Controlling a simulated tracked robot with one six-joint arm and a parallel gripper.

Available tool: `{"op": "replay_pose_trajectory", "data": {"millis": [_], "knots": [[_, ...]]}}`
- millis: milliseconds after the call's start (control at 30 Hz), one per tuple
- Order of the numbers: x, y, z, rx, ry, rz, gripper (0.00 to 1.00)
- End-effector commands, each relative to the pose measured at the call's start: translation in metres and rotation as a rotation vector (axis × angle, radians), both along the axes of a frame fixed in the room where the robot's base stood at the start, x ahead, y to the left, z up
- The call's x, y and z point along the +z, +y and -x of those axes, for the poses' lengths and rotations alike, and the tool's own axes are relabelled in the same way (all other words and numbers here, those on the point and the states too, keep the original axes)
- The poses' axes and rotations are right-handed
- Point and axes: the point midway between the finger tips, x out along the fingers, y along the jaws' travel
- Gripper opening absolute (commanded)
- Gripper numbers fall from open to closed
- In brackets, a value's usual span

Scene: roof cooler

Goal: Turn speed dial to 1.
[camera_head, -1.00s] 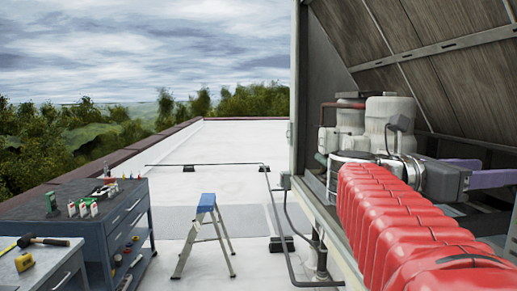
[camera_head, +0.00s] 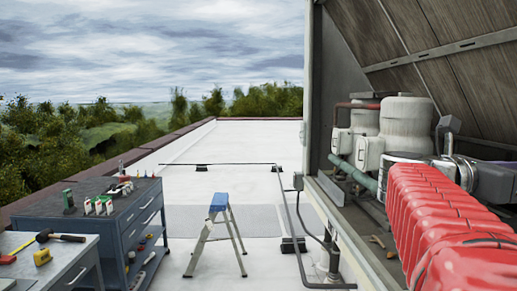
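I cannot make out the speed dial. The open cooler housing (camera_head: 315,85) stands on the right, with pale grey tanks (camera_head: 405,122) and pipes inside it. My red ribbed arm sleeve covers the lower right and hides part of the housing's interior. Grey and dark arm parts with cables show beyond its far end. I see no gripper fingers, so whether my gripper is open or shut does not show.
A dark workbench (camera_head: 125,222) with bottles and tools stands at left. A grey table (camera_head: 75,262) in front of it holds a hammer (camera_head: 62,238) and a yellow item (camera_head: 42,257). A blue-topped stepladder (camera_head: 219,205) and a pipe (camera_head: 285,215) stand on the white roof between.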

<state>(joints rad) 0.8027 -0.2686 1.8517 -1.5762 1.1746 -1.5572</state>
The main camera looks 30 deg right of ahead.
Motion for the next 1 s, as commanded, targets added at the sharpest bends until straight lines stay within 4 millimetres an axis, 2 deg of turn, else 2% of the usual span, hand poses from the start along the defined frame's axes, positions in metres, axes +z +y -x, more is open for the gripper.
{"op": "replay_pose_trajectory", "data": {"millis": [600, 1000], "knots": [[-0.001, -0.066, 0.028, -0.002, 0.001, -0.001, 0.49], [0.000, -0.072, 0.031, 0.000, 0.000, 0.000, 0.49]]}}
